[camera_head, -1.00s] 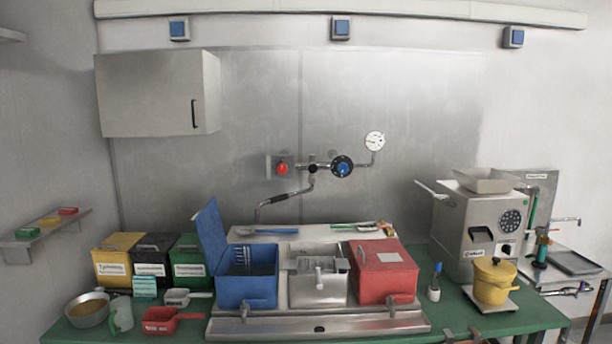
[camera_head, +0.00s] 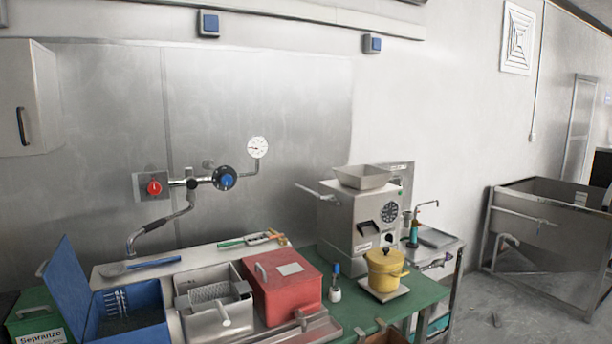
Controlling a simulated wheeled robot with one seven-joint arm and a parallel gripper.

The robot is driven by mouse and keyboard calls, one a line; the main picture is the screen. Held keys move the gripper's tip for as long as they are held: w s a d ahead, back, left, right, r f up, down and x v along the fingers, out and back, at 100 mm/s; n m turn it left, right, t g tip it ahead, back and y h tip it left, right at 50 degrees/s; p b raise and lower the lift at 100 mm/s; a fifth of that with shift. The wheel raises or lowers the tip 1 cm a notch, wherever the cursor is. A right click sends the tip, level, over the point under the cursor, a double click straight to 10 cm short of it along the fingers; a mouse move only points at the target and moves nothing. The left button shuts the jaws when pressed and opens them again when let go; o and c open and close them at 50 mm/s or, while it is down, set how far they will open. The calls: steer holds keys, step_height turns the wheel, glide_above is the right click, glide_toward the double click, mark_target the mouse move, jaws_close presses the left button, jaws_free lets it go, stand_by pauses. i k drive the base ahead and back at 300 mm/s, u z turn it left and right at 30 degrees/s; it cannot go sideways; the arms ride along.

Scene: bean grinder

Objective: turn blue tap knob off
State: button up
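The blue tap knob (camera_head: 226,178) is a round blue-centred knob with a dark rim, on the wall pipe left of centre in the head view. The red tap knob (camera_head: 154,188) sits to its left on the same fitting. A bent spout (camera_head: 160,226) with a dark sleeve hangs from the pipe over the sink area. A round white gauge (camera_head: 257,147) stands above and right of the blue knob. Whether the knob is on or off cannot be told, and no water flow is visible. My gripper is not in view.
Below the taps are an open blue box (camera_head: 125,318), a metal basin (camera_head: 212,300) and a red box (camera_head: 284,284). The grinder (camera_head: 358,222) and a yellow pot (camera_head: 385,268) stand to the right. A metal cart (camera_head: 545,240) is at far right, with bare floor (camera_head: 490,318) before it.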

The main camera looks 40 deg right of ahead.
mark_target(226, 178)
steer(key=z, duration=0.55)
steer(key=i, duration=0.75)
steer(key=z, duration=0.3)
